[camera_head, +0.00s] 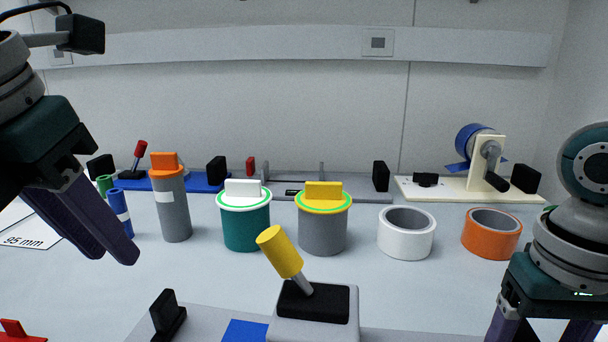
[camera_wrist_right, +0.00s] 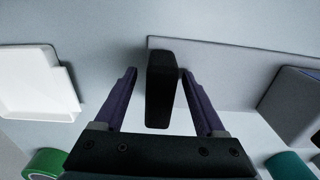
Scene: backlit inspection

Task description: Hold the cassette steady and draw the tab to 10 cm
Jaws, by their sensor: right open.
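A grey base (camera_head: 200,320) at the front edge carries a grey block (camera_head: 315,318) with a black top and a tilted yellow lever, a blue patch (camera_head: 246,330) and a black upright piece (camera_head: 167,314). I cannot tell for certain which part is the cassette or the tab. My right gripper (camera_wrist_right: 160,88) is open in the right wrist view, its fingers on either side of a black upright block (camera_wrist_right: 161,90) at a grey plate's edge. That block is outside the head view. My left gripper (camera_head: 112,258) hangs empty at the left, fingertips apart, above the table.
Behind stand a grey canister (camera_head: 174,208), a teal tub (camera_head: 246,226), a grey tub (camera_head: 322,230), a white ring (camera_head: 406,240) and an orange ring (camera_head: 491,240). A cream stand (camera_head: 450,190) holds a blue roll. A red piece (camera_head: 15,330) lies front left.

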